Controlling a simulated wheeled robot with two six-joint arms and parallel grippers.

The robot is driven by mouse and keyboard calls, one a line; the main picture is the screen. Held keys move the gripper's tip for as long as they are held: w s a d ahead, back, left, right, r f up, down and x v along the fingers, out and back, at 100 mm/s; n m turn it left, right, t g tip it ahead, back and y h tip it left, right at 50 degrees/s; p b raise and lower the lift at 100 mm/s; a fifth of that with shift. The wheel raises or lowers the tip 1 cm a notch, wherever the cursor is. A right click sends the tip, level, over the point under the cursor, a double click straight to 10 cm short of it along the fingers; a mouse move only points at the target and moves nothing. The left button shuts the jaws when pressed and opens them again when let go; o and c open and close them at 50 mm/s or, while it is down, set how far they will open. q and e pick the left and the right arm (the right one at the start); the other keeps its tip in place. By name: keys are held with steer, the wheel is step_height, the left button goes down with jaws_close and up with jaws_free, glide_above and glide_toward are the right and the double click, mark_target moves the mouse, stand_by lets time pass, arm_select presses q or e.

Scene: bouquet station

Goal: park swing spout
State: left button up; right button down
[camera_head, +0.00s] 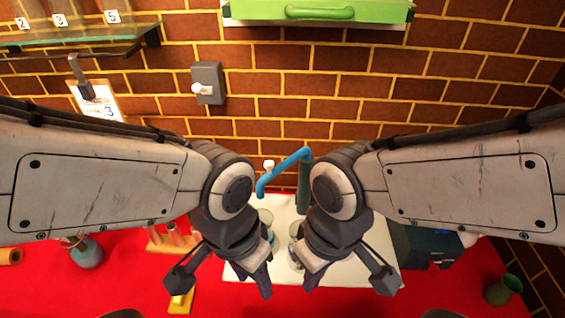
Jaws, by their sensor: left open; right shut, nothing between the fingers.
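The swing spout (284,171) is a blue bent pipe on a dark green post (304,196) near the brick wall. It reaches to the left and toward me from the top of the post, and its free end turns down. A small white knob (268,165) shows beside the pipe. My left gripper (256,283) is open and empty, in front of the spout and a little left of it. My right gripper (308,284) is shut and empty, in front of the post. Both are apart from the spout. My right arm partly covers the post.
A pale board (350,272) lies on the red table (110,285), with glass jars (295,232) partly hidden behind my grippers. A dark box (428,245) and green vase (502,290) stand right. A grey vase (87,252) and wooden rack (160,245) stand left.

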arm_select(q)
steer(key=shift+o, duration=1)
steer(key=shift+w, duration=0.1)
step_height(320, 180, up, 7)
steer(key=m+y+p, duration=0.1)
steer(key=m+p, duration=0.2)
steer(key=m, duration=0.3)
glide_above(269, 162)
step_height(269, 162, down, 10)
steer(key=shift+r+p, duration=0.15)
steer(key=shift+p, duration=0.8)
jaws_close()
steer(key=shift+r, duration=0.1)
